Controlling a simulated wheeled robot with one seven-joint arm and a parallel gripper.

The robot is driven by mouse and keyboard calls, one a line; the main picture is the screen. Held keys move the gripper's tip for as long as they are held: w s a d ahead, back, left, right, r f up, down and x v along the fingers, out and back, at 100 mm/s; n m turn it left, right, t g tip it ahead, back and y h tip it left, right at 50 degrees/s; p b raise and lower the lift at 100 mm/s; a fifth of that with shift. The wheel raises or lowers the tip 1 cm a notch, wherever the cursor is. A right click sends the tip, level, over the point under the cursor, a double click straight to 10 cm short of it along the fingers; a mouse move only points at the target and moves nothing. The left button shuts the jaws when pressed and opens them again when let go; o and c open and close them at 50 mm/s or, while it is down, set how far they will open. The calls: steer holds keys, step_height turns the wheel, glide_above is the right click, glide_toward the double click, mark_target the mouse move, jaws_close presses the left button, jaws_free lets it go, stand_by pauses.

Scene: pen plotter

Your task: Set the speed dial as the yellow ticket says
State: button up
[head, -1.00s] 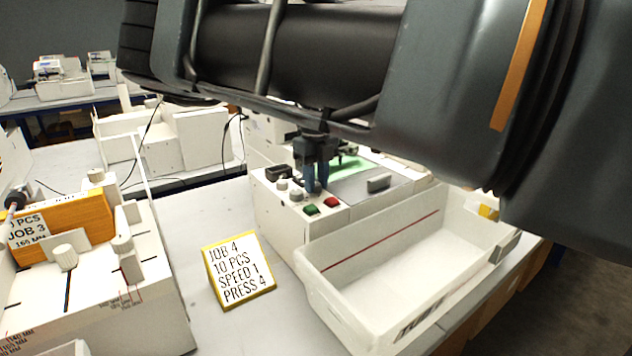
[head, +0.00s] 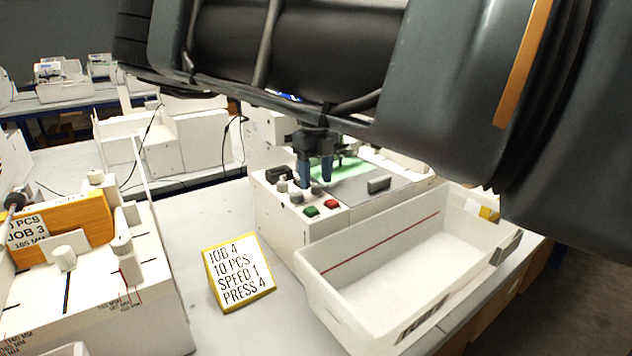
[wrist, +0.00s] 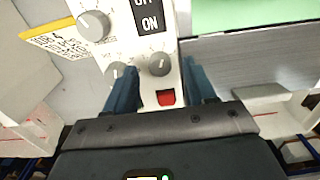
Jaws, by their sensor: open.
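The yellow ticket (head: 238,272) stands on the bench in the head view and reads JOB 4, 10 PCS, SPEED 1, PRESS 4. The plotter's control panel carries a larger grey dial (wrist: 93,25) and two smaller knobs, a left one (wrist: 115,72) and a right one (wrist: 158,63). I cannot read which is the speed dial or where the pointers are set. My gripper (head: 315,178) is over the panel, pointing down. In the wrist view its open fingers (wrist: 160,85) stand either side of the right knob, with nothing held; contact cannot be told.
Near the knobs are an OFF/ON switch (wrist: 150,20), a red button (head: 331,203) and a green button (head: 311,211). A white tray (head: 365,262) stands in front of the plotter. Another machine with an orange block (head: 75,232) is at left. The bench around the ticket is clear.

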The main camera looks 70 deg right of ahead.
mark_target(316, 185)
step_height(316, 185, up, 6)
steer(key=shift+r+b, duration=0.1)
steer(key=shift+b, duration=0.3)
stand_by(0.5)
